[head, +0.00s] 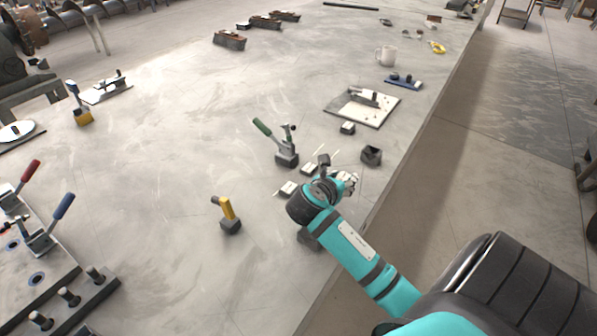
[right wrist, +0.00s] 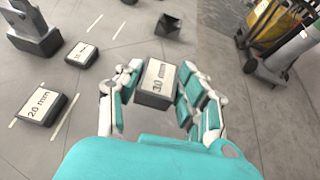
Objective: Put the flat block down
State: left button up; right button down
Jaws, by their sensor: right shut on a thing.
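My right gripper (right wrist: 155,78) is shut on a flat block (right wrist: 157,84), dark-sided with a pale top marked "30 mm". The block sits between the teal and white fingers. I cannot tell whether its underside touches the table. In the head view my right gripper (head: 347,182) is near the table's right edge, and the held block is not clear there. A flat block marked "20 mm" (right wrist: 41,106) lies at left in the right wrist view. A smaller-looking labelled block (right wrist: 80,55) lies beyond it. Both lie near thin white lines on the table.
A dark hollow block (head: 371,155) stands just beyond my right gripper. A green-handled clamp (head: 283,148) stands to its left, and a yellow-handled tool (head: 229,214) farther left. A small block (head: 348,128) and white plate (head: 362,106) lie beyond. The grey table (head: 180,150) is clear at left centre.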

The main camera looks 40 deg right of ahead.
jog(key=w, duration=0.2)
jog(key=w+d, duration=0.1)
jog(key=w, duration=0.5)
jog(key=shift+d+f, duration=0.35)
jog(key=shift+f, duration=0.05)
jog(key=b, duration=0.1)
send_over(307, 170)
jog(key=shift+w+d+f, duration=0.15)
jog(key=shift+d+f, duration=0.05)
jog(key=shift+f, duration=0.25)
notch_tip(307, 170, down, 3)
jog(key=shift+f, duration=0.2)
pick_arm(q)
jog(key=shift+s+d+f, duration=0.2)
jog(key=shift+d+f, duration=0.4)
jog(key=shift+d, duration=0.15)
jog(key=shift+d, duration=0.1)
pick_arm(e)
jog(key=c, duration=0.8)
grip_release()
jog(key=shift+a+f, duration=0.1)
jog(key=v, duration=1.2)
jog(key=shift+p, duration=0.35)
pick_arm(q)
jog(key=shift+r, duration=0.5)
